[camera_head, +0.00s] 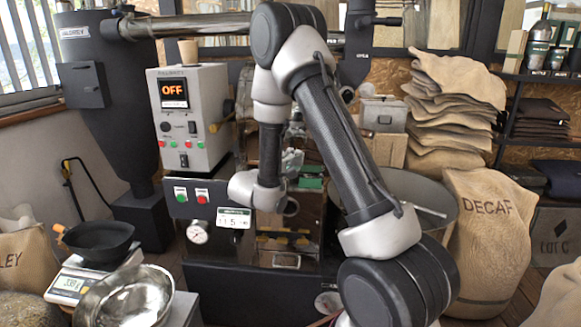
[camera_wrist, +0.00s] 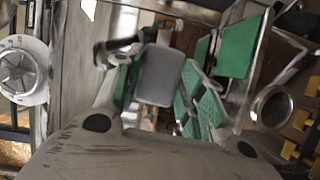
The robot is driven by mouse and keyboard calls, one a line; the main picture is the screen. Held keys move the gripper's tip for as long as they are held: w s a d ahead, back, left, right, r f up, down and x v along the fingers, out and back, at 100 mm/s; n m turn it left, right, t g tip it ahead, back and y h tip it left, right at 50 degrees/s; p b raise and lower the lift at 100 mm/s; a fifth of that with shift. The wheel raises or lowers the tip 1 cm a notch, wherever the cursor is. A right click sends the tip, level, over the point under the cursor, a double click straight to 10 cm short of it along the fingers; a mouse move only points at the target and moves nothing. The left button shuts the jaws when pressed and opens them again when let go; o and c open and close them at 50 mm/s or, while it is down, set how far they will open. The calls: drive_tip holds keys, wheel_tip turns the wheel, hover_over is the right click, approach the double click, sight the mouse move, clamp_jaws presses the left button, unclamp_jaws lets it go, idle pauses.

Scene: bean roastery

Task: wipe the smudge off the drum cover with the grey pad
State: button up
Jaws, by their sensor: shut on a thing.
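In the wrist view, my gripper (camera_wrist: 153,98) is shut on the grey pad (camera_wrist: 160,74), a small rounded block between the green-lined fingers. I cannot make out the pad in the head view. The drum cover is not clearly distinguishable; the dark, glossy roaster front (camera_head: 255,238) shows behind and below my arm. I cannot see a smudge in either view. Whether the pad touches any surface cannot be told.
The roaster's control box (camera_head: 205,135) shows OFF. A gauge (camera_head: 198,232) and small display (camera_head: 233,218) sit on the front. A round cooling bin (camera_head: 432,196) stands right, beside a DECAF sack (camera_head: 484,245). A scale (camera_head: 75,283) and metal bowl (camera_head: 137,297) are front left.

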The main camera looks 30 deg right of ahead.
drive_tip(key=shift+w+d+f, duration=0.1)
drive_tip(key=shift+w+d, duration=0.45)
drive_tip(key=shift+w, duration=0.3)
drive_tip(key=shift+w+d+r, duration=0.1)
drive_tip(key=shift+w+d, duration=0.45)
drive_tip(key=shift+w, duration=0.25)
drive_tip(key=shift+w+d+f, duration=0.1)
drive_tip(key=shift+w+d, duration=0.45)
drive_tip(key=shift+w, duration=0.3)
drive_tip(key=shift+w+d, duration=0.55)
drive_tip(key=shift+w, duration=0.25)
drive_tip(key=s+d, duration=0.2)
drive_tip(key=d, duration=0.1)
drive_tip(key=shift+d, duration=0.1)
